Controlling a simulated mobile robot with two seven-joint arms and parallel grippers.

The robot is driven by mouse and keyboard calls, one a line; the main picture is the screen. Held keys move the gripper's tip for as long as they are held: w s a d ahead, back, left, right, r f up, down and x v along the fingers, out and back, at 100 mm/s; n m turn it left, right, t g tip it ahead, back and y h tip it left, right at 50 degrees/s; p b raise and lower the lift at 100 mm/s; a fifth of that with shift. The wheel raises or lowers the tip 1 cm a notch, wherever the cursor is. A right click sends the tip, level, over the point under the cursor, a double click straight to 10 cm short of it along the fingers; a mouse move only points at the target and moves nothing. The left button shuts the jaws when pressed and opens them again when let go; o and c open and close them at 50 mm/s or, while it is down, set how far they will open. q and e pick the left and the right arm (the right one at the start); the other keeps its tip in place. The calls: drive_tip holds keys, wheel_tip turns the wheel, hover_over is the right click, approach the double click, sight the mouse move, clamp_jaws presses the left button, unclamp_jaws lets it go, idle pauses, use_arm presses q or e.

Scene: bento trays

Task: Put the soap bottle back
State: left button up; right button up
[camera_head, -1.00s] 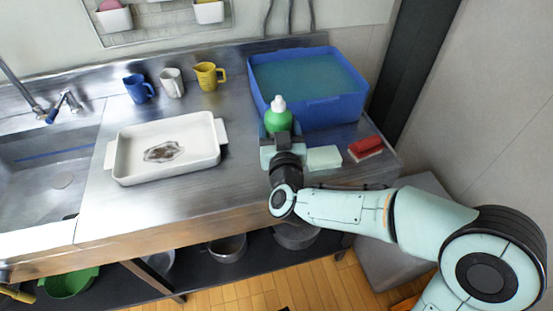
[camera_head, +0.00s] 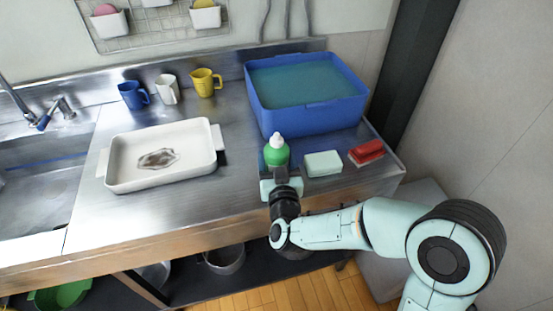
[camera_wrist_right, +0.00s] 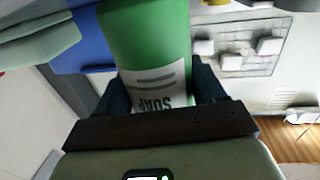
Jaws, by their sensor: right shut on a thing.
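The green soap bottle (camera_head: 276,152) with its white cap is upright in the head view, near the right part of the counter and in front of the blue tub. My right gripper (camera_head: 278,173) is shut on it from the front. In the right wrist view the bottle (camera_wrist_right: 150,50) sits between the two dark fingers of my right gripper (camera_wrist_right: 148,82), with the white SOAP label showing. The bottle's base is hidden, so I cannot tell whether it touches the counter. My left gripper is out of view.
A blue water-filled tub (camera_head: 318,112) stands behind the bottle. A pale green sponge (camera_head: 323,164) and a red brush (camera_head: 367,151) lie to its right. A white tray (camera_head: 205,160) with a brown stain is to the left. Several cups stand at the back; bare counter lies in front.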

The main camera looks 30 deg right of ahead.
drive_tip(key=shift+f, duration=0.1)
drive_tip(key=o, duration=1.3)
drive_tip(key=shift+c, duration=0.2)
